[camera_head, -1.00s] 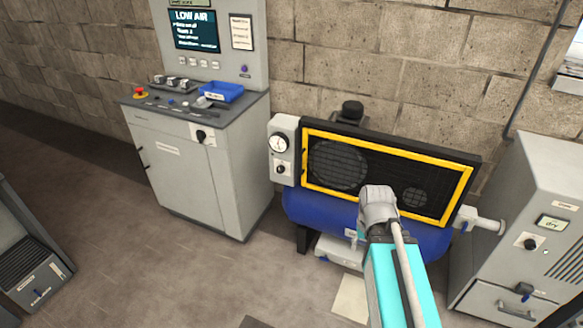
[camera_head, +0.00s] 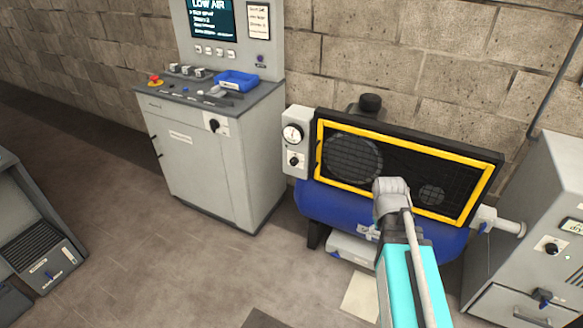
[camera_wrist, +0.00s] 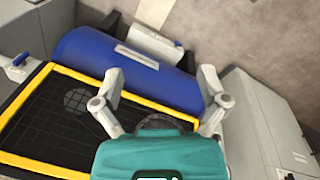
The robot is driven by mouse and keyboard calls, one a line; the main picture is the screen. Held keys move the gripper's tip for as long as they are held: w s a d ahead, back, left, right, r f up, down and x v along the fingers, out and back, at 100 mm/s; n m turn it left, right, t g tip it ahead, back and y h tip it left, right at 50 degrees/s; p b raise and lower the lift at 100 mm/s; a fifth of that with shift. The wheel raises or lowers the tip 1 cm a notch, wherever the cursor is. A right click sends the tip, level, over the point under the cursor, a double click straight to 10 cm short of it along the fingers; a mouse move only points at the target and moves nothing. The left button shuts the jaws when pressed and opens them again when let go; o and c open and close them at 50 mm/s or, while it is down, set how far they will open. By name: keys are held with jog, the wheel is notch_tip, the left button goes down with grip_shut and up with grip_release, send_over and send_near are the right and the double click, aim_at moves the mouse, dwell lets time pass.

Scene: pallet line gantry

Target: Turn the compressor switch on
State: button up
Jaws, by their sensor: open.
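The compressor (camera_head: 408,165) stands against the block wall, with a black grille in a yellow frame above a blue tank (camera_head: 335,202). At its left end is a grey box with a round gauge (camera_head: 293,133) and, below it, a black rotary switch (camera_head: 294,160). My arm reaches up in front of the grille, to the right of the switch box; my gripper is hidden behind it in the head view. In the wrist view my gripper (camera_wrist: 163,88) is open and empty, its two fingers spread over the grille and the blue tank (camera_wrist: 125,68). The switch cannot be made out there.
A control cabinet (camera_head: 225,165) with a LOW AIR screen (camera_head: 211,17) and a blue tray (camera_head: 237,80) stands to the left. A grey dryer cabinet (camera_head: 550,205) stands close at the right. A low grey unit (camera_head: 40,265) is at far left.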

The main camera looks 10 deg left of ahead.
jog(key=w+a+f+n+t+h+b, duration=0.1)
jog(key=w+f+n+t+h+b, duration=0.1)
jog(key=w+f+n+b, duration=0.4)
jog(key=w+a+f+n+t+h+b, duration=0.1)
jog(key=w+a+f+h+b, duration=0.2)
jog(key=w, duration=0.5)
jog(key=n+t+b, duration=1.3)
jog(key=n+b, duration=1.2)
jog(key=b, duration=0.2)
send_near(292, 164)
jog(key=s, duration=0.3)
jog(key=shift+a+r, duration=0.1)
jog(key=shift+a, duration=0.25)
jog(key=shift+w, duration=0.1)
jog(key=x, duration=1.3)
jog(key=shift+w+d+r, duration=0.1)
jog(key=shift+w+r, duration=0.05)
jog(key=shift+w, duration=0.2)
